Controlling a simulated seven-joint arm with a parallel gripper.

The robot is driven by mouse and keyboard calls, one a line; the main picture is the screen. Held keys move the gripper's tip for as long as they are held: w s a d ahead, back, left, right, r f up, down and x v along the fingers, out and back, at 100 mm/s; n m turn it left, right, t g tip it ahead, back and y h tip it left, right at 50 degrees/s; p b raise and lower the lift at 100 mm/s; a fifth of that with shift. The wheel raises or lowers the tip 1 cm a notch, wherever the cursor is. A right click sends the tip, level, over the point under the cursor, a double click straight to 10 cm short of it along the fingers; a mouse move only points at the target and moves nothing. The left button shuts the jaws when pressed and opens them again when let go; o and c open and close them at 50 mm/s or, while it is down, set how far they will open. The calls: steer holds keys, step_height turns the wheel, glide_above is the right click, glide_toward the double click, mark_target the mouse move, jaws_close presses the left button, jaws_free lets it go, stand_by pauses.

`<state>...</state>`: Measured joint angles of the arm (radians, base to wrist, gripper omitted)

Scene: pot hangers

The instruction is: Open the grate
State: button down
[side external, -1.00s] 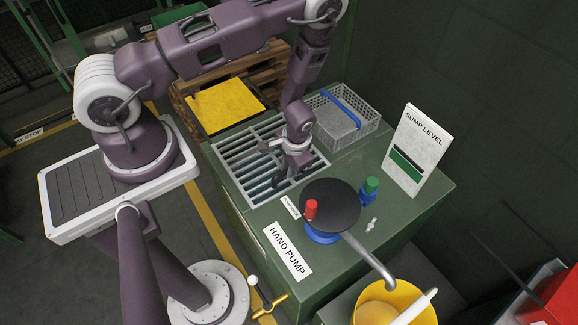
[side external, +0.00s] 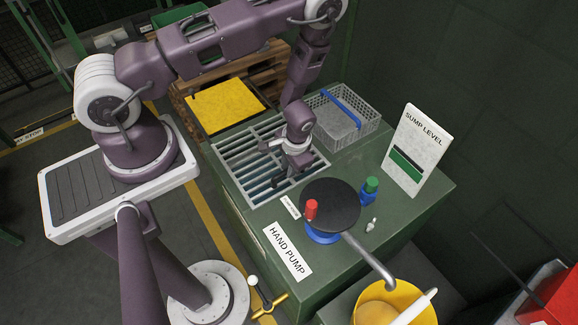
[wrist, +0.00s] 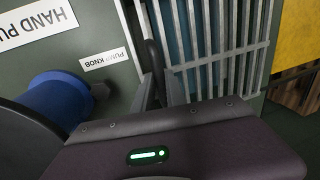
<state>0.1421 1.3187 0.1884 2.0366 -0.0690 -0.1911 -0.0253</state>
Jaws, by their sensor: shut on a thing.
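The grate (side external: 240,160) is a pale grey slatted panel set into the green bench top. It lies flat, as far as I can tell, over a dark bluish space. In the wrist view the grate's bars (wrist: 215,55) fill the upper right, with a dark curved handle (wrist: 152,55) by its near edge. My gripper (side external: 283,174) is low over the grate's right part, pointing down. In the wrist view its fingers (wrist: 160,92) are closed about the lower end of the handle. The exact contact is partly hidden.
Right of the grate stand a hand pump with a black disc (side external: 332,203) and red knob (side external: 311,209), a green-topped blue knob (side external: 370,189) and a SUMP LEVEL sign (side external: 412,150). A wire basket (side external: 352,128) stands behind. A yellow bucket (side external: 400,295) is at front right.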

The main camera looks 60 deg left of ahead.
stand_by(0.5)
steer(key=a, duration=2.5)
steer(key=shift+a, duration=0.4)
steer(key=c, duration=1.4)
jaws_free()
steer(key=shift+o, duration=0.2)
steer(key=shift+r, duration=0.1)
step_height(320, 180, up, 7)
steer(key=d, duration=0.1)
steer(key=shift+d, duration=0.25)
